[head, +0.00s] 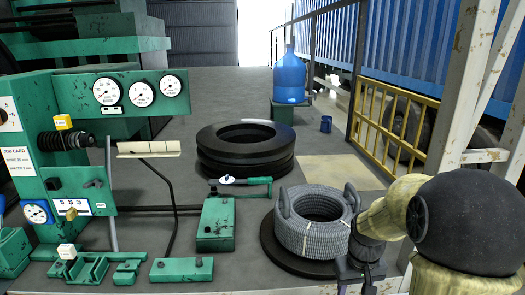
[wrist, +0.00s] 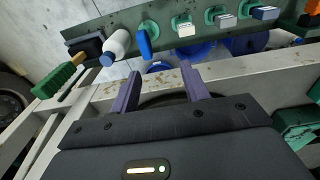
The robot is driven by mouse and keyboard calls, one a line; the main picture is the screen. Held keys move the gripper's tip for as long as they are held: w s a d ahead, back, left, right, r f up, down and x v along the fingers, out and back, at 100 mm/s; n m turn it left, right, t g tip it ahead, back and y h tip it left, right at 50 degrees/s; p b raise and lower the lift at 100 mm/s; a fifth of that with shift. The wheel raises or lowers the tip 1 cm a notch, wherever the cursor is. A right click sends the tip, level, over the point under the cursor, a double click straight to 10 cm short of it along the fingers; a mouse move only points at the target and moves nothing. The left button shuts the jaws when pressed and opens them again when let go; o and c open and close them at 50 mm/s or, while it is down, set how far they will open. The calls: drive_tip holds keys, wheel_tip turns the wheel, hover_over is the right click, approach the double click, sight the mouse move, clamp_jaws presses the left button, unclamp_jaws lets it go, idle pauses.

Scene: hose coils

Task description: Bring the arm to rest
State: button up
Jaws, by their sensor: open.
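My arm (head: 462,222) reaches in from the right edge of the head view, with its dark joint large and close. Its far end comes down in front of the right side of a grey ribbed hose coil (head: 300,238); the fingers cannot be made out there. In the wrist view, my gripper (wrist: 157,82) has its two purple fingers spread well apart. Nothing is held between them. Beyond the fingers are a pale rusty beam (wrist: 240,68) and a dark curved thing, partly hidden.
The coil sits on a black round plate (head: 268,242). Black stacked rings (head: 245,165), a green gauge panel (head: 75,98) and a blue water bottle (head: 289,78) stand around. A yellow railing (head: 398,122) and pale posts (head: 468,60) are at right. The wrist view shows a tool rail (wrist: 175,42).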

drive_tip(key=s+a+t, duration=0.2)
drive_tip(key=s+a, duration=0.7)
drive_tip(key=s, duration=0.1)
drive_tip(key=shift+f, duration=0.4)
